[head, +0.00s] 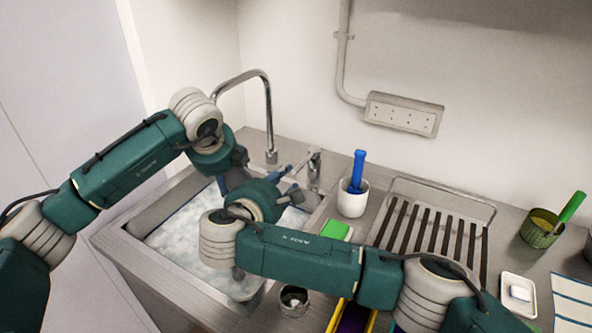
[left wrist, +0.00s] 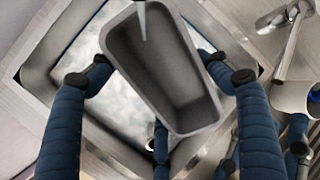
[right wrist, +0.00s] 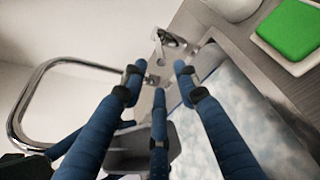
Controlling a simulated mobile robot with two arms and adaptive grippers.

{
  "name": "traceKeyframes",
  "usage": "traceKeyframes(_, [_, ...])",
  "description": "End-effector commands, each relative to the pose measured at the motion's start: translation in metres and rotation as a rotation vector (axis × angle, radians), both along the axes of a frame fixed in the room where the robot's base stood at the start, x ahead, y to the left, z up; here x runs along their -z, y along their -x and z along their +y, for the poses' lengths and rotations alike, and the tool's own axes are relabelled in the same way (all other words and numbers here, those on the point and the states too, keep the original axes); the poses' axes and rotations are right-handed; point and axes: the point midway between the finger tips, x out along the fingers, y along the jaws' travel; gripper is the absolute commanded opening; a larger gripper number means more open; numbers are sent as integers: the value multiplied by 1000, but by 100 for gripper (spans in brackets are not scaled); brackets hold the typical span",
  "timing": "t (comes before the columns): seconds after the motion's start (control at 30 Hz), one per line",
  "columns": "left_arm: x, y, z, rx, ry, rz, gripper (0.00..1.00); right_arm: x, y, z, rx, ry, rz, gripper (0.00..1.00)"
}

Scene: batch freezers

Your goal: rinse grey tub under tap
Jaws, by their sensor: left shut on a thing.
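The grey tub (left wrist: 160,70) is between the fingers of my left gripper (left wrist: 165,75) in the left wrist view, held over the sink (head: 145,262) with its open side visible. A thin pale stream falls into the tub from above. Part of the tub (right wrist: 125,145) shows in the right wrist view; in the head view my arms hide it. The tall curved tap (head: 267,105) stands at the back of the sink. My right gripper (right wrist: 160,85) has its fingers spread and empty, near the tap's lever (right wrist: 168,40), with a small gap apparent.
White foamy water (head: 185,240) fills the sink. To its right are a white cup (head: 352,203) with a blue-handled tool, a green sponge (head: 335,230) and a slatted drying rack (head: 480,222). My two arms cross close together over the sink.

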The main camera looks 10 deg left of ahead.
Motion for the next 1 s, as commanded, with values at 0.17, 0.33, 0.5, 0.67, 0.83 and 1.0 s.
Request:
traceKeyframes(0.17, [0,0,0,0,1,-1,50,12,-36,-7,6,2,1,31])
traceKeyframes(0.33, [0,0,0,0,1,-1,50,22,-65,-12,3,0,1,31])
traceKeyframes(0.5, [0,0,0,0,1,-1,50,29,-83,-14,2,-3,3,31])
traceKeyframes(0.67, [0,0,0,0,1,-1,50,31,-89,-14,0,-5,2,31])
traceKeyframes(0.83, [0,0,0,0,1,-1,50,31,-90,-14,-1,-5,3,31])
traceKeyframes(1.0, [0,0,0,0,1,-1,50,32,-90,-15,0,-5,3,13])
